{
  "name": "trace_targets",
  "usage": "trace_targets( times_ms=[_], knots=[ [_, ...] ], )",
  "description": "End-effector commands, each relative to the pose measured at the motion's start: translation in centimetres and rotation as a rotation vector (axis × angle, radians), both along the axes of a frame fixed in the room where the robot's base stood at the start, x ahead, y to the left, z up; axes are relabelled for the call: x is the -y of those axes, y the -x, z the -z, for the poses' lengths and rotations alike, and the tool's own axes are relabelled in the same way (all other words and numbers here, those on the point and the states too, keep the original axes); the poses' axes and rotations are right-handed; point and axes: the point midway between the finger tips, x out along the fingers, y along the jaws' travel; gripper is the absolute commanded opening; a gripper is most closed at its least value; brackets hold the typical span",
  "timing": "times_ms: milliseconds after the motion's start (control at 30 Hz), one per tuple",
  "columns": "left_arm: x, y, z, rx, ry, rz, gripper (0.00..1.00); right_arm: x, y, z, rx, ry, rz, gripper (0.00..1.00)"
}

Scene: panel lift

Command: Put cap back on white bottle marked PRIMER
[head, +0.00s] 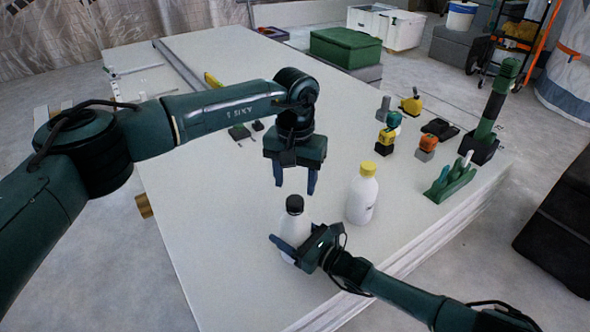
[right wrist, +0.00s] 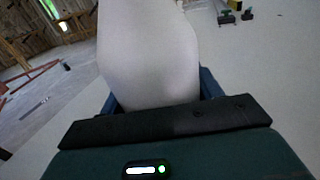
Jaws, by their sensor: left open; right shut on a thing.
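A white bottle (head: 291,228) with a dark top (head: 294,204) stands on the white panel stack near its front. My right gripper (head: 296,246) is shut around this bottle's body, and the bottle's white side (right wrist: 150,55) fills the middle of the right wrist view. My left gripper (head: 295,180) is open, pointing down just above the dark top, with nothing between its fingers. A second white bottle (head: 361,202) with a yellow cap (head: 368,169) stands upright to the right, apart from both grippers. I cannot read a PRIMER marking on either bottle.
The panel stack (head: 225,210) is mostly bare at left and front. A green holder (head: 449,182), a dark green post tool (head: 490,115) and several small yellow and orange tools stand at right. A green box (head: 345,47) is at the back.

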Motion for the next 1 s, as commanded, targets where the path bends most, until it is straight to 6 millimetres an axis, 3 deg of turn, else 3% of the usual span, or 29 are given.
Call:
trace_targets(
  times_ms=[1000],
  knots=[
    [0.1,0.0,-1.5,0.0,0.0,-2.268,0.52,0.0,0.0,0.1,0.0,0.002,0.0,0.0]
  ],
)
